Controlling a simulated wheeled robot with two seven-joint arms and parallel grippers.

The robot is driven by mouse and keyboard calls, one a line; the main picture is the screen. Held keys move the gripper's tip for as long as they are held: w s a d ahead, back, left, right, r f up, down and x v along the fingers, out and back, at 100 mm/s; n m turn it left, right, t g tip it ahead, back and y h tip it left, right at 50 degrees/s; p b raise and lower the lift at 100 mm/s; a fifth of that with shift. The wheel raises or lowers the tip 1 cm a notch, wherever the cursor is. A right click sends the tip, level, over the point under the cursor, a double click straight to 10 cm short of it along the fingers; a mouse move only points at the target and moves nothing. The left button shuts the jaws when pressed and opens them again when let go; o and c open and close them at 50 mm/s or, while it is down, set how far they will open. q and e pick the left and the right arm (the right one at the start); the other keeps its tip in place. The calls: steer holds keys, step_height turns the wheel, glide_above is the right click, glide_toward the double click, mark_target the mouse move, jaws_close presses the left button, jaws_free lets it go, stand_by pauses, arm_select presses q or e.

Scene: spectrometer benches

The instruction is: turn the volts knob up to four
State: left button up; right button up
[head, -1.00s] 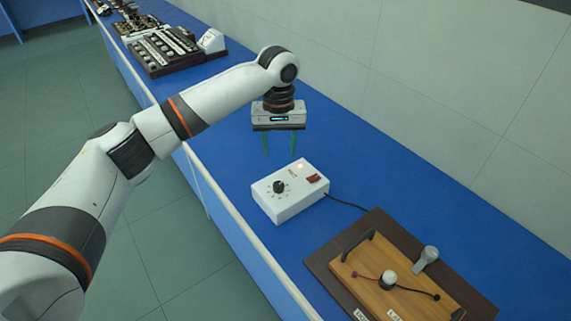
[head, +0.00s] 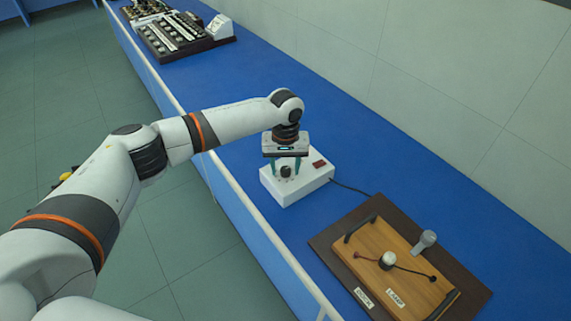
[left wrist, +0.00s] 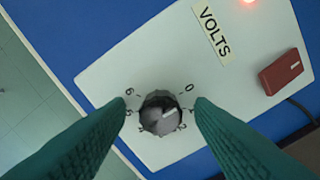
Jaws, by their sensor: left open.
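The white box (head: 308,187) marked VOLTS stands on the blue bench, and its label (left wrist: 214,33) shows in the left wrist view. Its dark round volts knob (left wrist: 160,114) has a pale pointer mark that appears to point up and right, toward the 0. My left gripper (head: 286,169) is over the box, pointing down. Its green fingers are open, one on each side of the knob, with gaps between. My right gripper is out of view.
A red switch (left wrist: 281,73) and a lit red lamp (left wrist: 250,2) are on the box. A cable runs to the right. A wooden tray (head: 376,234) on a dark board lies nearer. A rack (head: 178,35) stands far back. Bench between is clear.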

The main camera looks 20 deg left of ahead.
arm_select(q)
steer(key=shift+c, duration=1)
steer(key=c, duration=0.8)
steer(key=shift+r, duration=0.1)
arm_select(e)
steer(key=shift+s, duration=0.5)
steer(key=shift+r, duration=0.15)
